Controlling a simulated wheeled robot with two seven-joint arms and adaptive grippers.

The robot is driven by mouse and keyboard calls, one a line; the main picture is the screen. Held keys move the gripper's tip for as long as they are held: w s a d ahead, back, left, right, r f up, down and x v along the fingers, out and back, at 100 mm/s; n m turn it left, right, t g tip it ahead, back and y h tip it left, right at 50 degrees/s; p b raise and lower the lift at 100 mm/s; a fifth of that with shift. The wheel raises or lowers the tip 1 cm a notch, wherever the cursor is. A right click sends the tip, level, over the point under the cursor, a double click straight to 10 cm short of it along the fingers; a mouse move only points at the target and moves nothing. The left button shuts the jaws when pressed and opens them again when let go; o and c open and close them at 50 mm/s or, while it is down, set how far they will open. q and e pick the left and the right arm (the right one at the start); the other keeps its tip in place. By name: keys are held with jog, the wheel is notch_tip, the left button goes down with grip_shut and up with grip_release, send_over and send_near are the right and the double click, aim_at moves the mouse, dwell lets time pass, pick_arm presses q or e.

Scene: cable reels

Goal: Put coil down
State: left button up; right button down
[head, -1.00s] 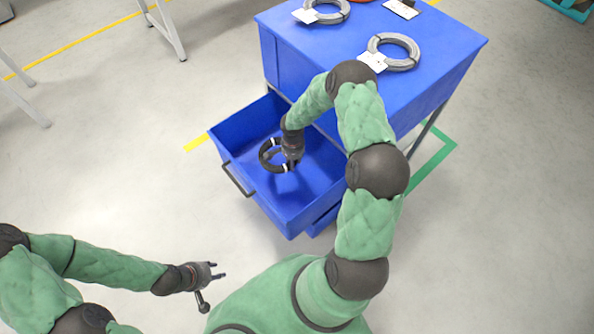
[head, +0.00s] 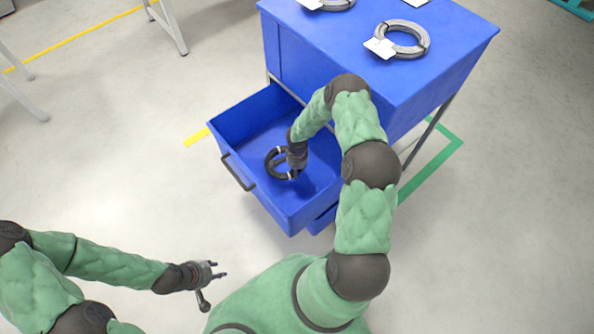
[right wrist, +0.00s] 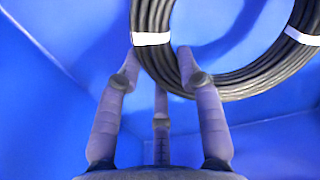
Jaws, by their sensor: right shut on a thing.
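A black coil (head: 271,163) with white bands is inside the open blue drawer (head: 232,121). My right gripper (head: 294,170) is down in the drawer at the coil's right side. In the right wrist view the coil (right wrist: 240,82) passes between the fingers of the right gripper (right wrist: 160,80), which are shut on its near rim. I cannot tell whether the coil touches the drawer floor. My left gripper (head: 221,270) is open and empty, over the floor in front of the drawer.
The blue cabinet (head: 330,45) stands behind the drawer. A grey coil with a white tag (head: 407,37) lies on its top, and another grey coil (head: 335,3) is at the top edge. The drawer has a dark handle (head: 236,173).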

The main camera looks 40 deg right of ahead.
jog(key=shift+w+r, duration=0.1)
jog(key=shift+r, duration=0.05)
jog(key=shift+d+f, duration=0.1)
jog(key=shift+f, duration=0.55)
jog(key=c, duration=0.8)
grip_release()
notch_tip(320, 180, up, 13)
jog(key=p, duration=0.5)
jog(key=shift+r, duration=0.1)
